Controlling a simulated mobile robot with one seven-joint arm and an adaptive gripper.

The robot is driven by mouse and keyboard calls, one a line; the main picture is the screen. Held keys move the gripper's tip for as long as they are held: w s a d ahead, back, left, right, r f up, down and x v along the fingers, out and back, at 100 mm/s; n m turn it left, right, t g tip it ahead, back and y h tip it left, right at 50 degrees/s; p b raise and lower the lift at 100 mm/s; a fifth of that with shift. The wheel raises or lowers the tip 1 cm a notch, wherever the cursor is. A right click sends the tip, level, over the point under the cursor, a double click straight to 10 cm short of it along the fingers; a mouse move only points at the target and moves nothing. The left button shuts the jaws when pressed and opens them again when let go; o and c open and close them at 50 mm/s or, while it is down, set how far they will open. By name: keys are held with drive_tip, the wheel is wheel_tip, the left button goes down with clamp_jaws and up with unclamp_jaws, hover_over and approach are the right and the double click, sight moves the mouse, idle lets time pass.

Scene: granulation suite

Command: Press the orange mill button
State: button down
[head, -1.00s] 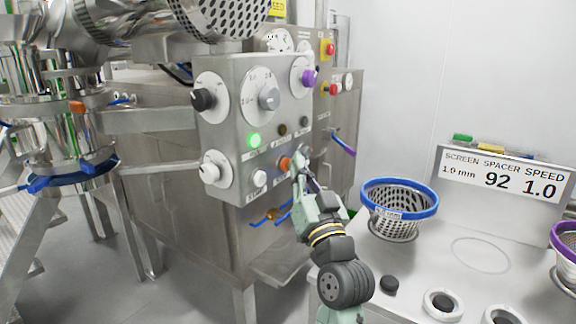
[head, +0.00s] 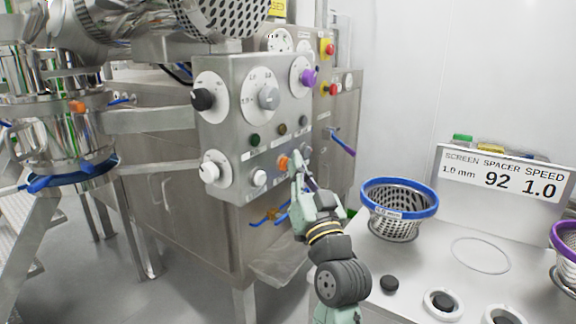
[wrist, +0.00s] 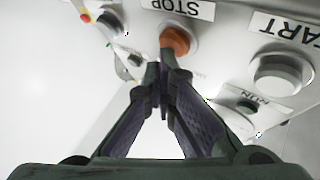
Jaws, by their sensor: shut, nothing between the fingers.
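The orange mill button (head: 283,163) sits low on the steel control box (head: 228,130). In the wrist view the orange button (wrist: 175,41) is beside an upside-down STOP label (wrist: 180,8). My gripper (head: 297,160) is shut and empty, its fingertips close to the button's right side in the head view. In the wrist view my gripper's fingertips (wrist: 160,70) lie just below the button; I cannot tell whether they touch it. A green lamp (head: 254,140) on the box is dark.
A white button (head: 259,178), grey knob (head: 268,98) and purple-handled knob (head: 308,77) are on the same box.

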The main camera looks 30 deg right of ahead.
drive_tip(key=shift+s+d+b, duration=0.3)
drive_tip(key=shift+s+b, duration=0.05)
drive_tip(key=shift+s, duration=0.4)
drive_tip(key=shift+s+d+b, duration=0.3)
drive_tip(key=shift+s, duration=0.5)
drive_tip(key=shift+s+d+b, duration=0.35)
drive_tip(key=shift+s, duration=0.4)
drive_tip(key=shift+s+d+b, duration=0.3)
drive_tip(key=shift+s, duration=0.5)
drive_tip(key=shift+f, duration=0.1)
